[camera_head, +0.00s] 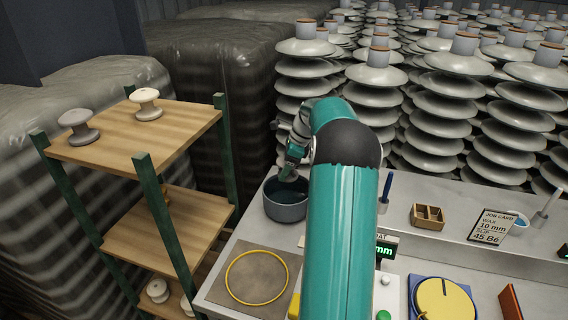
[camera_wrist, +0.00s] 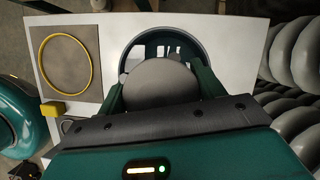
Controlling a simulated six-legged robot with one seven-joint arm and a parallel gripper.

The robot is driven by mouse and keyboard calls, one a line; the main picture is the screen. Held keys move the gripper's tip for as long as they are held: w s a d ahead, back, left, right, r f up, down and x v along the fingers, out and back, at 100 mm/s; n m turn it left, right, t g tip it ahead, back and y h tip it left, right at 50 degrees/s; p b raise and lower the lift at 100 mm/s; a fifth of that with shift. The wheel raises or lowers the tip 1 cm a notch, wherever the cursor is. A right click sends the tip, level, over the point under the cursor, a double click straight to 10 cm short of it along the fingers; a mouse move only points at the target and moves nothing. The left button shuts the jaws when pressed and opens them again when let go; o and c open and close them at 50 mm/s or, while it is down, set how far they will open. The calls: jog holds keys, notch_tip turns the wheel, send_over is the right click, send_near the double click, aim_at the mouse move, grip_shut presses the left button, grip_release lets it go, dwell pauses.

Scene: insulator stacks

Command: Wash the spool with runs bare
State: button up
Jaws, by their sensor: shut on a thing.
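My gripper (camera_wrist: 162,92) is shut on a spool (camera_wrist: 160,80), which shows as a grey round flange between the two green fingers in the wrist view. In the head view my gripper (camera_head: 292,160) is over a dark round pot (camera_head: 287,212) of dark liquid, and the held spool (camera_head: 288,175) is partly hidden. The pot's rim (camera_wrist: 128,55) shows behind the spool in the wrist view. I cannot tell whether the spool touches the liquid. A grey spool (camera_head: 78,126) and a cream spool (camera_head: 146,103) stand on the top shelf.
A wooden rack (camera_head: 140,140) with green posts stands left, with more spools (camera_head: 157,290) low down. The bench holds a yellow ring (camera_head: 256,277) on a grey mat, a yellow disc (camera_head: 445,300), a wooden box (camera_head: 428,216) and a job card (camera_head: 492,227). Insulator stacks (camera_head: 440,110) crowd behind.

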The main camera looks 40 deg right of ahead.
jog(key=shift+s+a, duration=0.1)
jog(key=shift+a, duration=0.1)
jog(key=shift+d+f, duration=0.1)
jog(key=shift+f, duration=0.6)
jog(key=shift+s+f, duration=0.1)
jog(key=shift+f, duration=5.15)
jog(key=shift+r, duration=5.25)
